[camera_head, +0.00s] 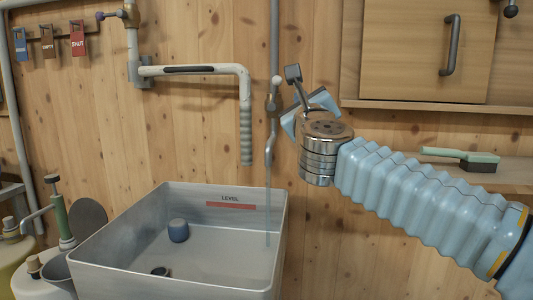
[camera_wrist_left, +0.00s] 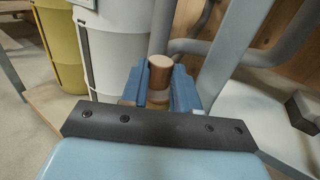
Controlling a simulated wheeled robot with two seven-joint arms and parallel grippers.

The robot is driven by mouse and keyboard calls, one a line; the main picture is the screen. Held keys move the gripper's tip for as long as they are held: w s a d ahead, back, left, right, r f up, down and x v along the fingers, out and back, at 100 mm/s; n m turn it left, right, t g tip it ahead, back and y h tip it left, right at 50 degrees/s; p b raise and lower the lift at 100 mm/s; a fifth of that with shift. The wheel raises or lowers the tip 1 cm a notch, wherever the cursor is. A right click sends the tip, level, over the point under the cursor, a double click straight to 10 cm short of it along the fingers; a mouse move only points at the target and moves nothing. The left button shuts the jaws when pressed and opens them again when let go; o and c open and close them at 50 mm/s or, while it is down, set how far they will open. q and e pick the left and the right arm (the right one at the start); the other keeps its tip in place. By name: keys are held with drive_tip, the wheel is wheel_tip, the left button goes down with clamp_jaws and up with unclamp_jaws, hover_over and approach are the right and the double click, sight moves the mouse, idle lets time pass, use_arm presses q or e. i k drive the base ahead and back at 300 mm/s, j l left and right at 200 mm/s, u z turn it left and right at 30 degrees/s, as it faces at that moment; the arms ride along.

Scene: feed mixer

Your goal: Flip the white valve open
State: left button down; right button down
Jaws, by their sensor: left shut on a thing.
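I cannot clearly pick out a white valve. My left gripper (camera_wrist_left: 159,92) shows only in the left wrist view, shut on a copper-topped cylinder (camera_wrist_left: 160,75).
A grey basin (camera_head: 262,264) marked LEVEL holds a blue-grey float (camera_head: 178,230). A thin pale stream (camera_head: 267,205) hangs below the grey tap. A brush (camera_head: 465,158) lies on the right shelf. White (camera_wrist_left: 110,45) and yellow (camera_wrist_left: 60,50) drums stand behind my left gripper.

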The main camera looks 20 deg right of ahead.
sight(278, 81)
drive_tip(key=k, duration=1)
